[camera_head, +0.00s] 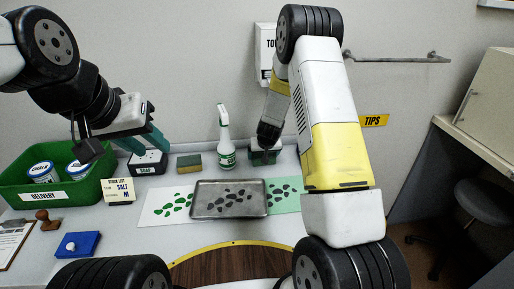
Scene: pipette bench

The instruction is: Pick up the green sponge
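The sponge (189,162), dark green with a yellowish-brown part, lies on the bench near the back wall, right of the black-and-white soap box. My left gripper (143,142) is up and to the left of it, above the soap box (149,163). Its two teal fingers are apart with nothing seen between them. The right fingertips are not clear there.
A green delivery bin (95,188) with chalk tubs stands at the left. A spray bottle (226,140) stands right of the sponge. A metal tray (229,210) with dark pebble-like pieces lies in front. A stock list card (118,191) and blue pad (78,244) are nearer.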

